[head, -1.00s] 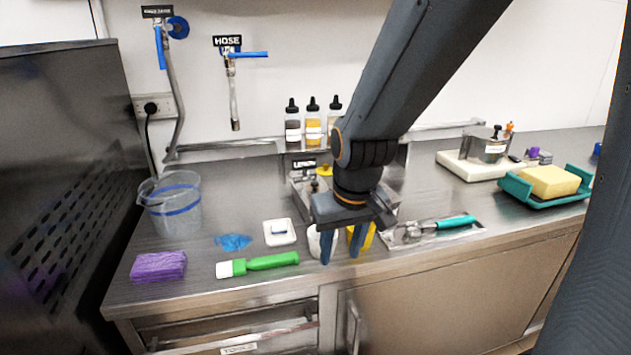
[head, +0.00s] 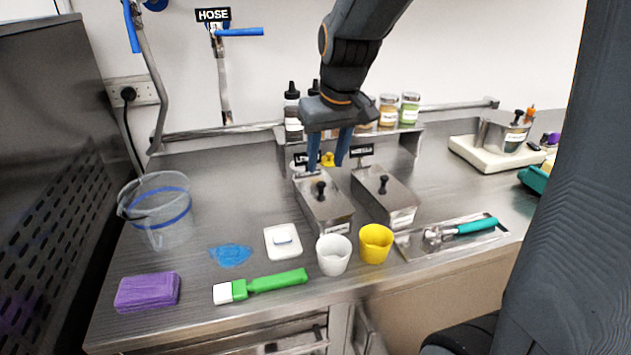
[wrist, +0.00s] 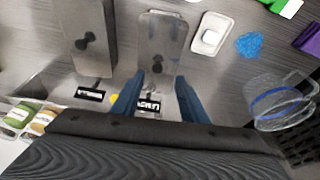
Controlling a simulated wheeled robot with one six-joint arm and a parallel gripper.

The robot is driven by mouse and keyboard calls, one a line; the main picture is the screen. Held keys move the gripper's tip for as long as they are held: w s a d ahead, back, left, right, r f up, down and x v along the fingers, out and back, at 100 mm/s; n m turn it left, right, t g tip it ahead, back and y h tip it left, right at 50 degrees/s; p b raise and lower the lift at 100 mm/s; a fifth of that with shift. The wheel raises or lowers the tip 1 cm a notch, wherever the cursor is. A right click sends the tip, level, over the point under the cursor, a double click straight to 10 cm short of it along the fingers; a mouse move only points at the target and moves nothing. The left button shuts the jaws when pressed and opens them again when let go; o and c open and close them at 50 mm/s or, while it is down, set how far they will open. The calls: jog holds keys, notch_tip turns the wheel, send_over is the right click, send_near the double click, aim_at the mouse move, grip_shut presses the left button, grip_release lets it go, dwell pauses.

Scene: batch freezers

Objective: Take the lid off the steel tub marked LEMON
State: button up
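Two lidded steel tubs stand side by side, each lid with a black knob. The left tub (head: 336,228) stands by the sign that reads LEMON in the earlier head view; that sign (head: 302,160) is now partly covered by a finger. Its lid (head: 318,203) is on, with its knob (head: 320,188) upright. In the wrist view this lid (wrist: 160,30) and knob (wrist: 157,58) are central. My gripper (head: 327,167) is open and empty, with its fingers pointing down above the tub's far end, apart from the knob. The other tub (head: 403,218) is at the right.
A white cup (head: 333,256) and a yellow cup (head: 376,245) stand in front of the tubs. A white dish (head: 271,249) lies left. A shelf with bottles and jars (head: 410,108) is behind. A scoop tray (head: 405,250) lies right.

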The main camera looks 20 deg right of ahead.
aim_at(321, 183)
jog(key=shift+w+d+p+x, duration=0.15)
jog(key=shift+p+x, duration=0.2)
jog(key=shift+x, duration=1)
jog(key=shift+w+p+x, duration=0.1)
jog(key=shift+p+x, duration=0.3)
jog(key=shift+x, duration=0.9)
jog(key=shift+w+d+p+x, duration=0.15)
jog(key=shift+p+x, duration=0.2)
jog(key=shift+x, duration=1)
jog(key=shift+r, duration=0.1)
grip_shut()
